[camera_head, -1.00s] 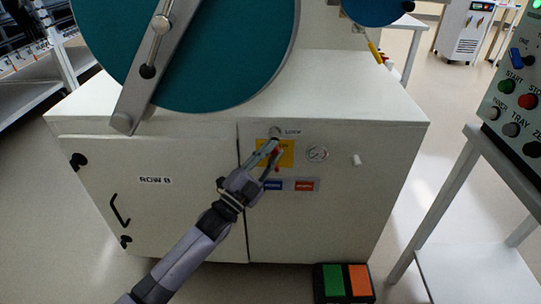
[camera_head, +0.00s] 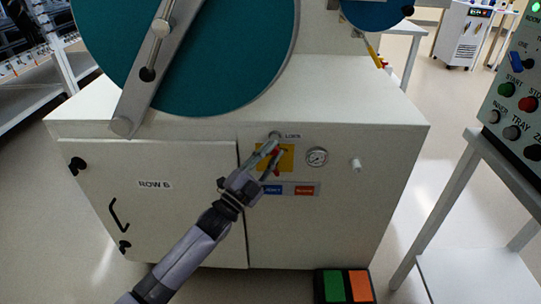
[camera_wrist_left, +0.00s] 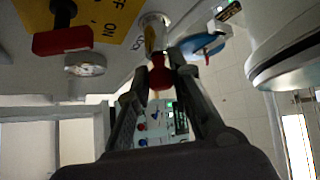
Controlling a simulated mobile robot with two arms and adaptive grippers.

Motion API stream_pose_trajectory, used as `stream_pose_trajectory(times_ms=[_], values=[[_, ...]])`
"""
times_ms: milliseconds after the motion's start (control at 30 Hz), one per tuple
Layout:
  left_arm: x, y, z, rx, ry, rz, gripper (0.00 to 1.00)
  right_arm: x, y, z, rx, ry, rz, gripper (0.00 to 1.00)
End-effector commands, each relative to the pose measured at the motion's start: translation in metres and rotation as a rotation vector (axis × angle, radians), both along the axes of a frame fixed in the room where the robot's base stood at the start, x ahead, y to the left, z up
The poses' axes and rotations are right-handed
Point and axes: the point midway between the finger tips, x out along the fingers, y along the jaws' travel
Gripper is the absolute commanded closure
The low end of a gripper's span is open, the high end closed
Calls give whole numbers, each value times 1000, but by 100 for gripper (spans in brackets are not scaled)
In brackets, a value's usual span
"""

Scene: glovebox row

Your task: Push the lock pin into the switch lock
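The switch lock (camera_wrist_left: 154,30) is a short metal cylinder on the cabinet front, beside the yellow switch plate. In the head view the lock (camera_head: 275,135) sits next to the LOCK label, just beyond my fingertips. The lock pin's red head (camera_wrist_left: 160,76) is in front of the cylinder in the wrist view. My left gripper (camera_wrist_left: 161,68) has its fingertips on both sides of this red head and appears shut on it. In the head view my left gripper (camera_head: 276,149) partly covers the yellow plate. How deep the pin sits is hidden. My right gripper is not in view.
The red switch handle (camera_wrist_left: 63,40) stands out from the yellow plate (camera_wrist_left: 105,18), close to the fingers. A gauge (camera_head: 317,156) and a white knob (camera_head: 356,164) are to the right. A teal disc (camera_head: 220,50) is above. A foot pedal (camera_head: 345,286) is on the floor.

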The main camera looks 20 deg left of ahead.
Motion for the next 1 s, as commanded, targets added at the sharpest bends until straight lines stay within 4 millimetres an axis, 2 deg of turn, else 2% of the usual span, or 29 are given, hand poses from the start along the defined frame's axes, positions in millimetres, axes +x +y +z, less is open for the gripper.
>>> stream_pose_trajectory(times_ms=[300, 667, 767, 1000], values=[[0, 0, 0, 0, 0, 0, 59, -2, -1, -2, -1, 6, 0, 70], [-4, 2, -3, 0, 1, 0, 59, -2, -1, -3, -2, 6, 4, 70], [-16, 6, -9, 0, 3, 0, 59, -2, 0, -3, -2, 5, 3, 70], [-59, 24, -30, 2, 5, 0, 59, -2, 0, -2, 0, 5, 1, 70]])
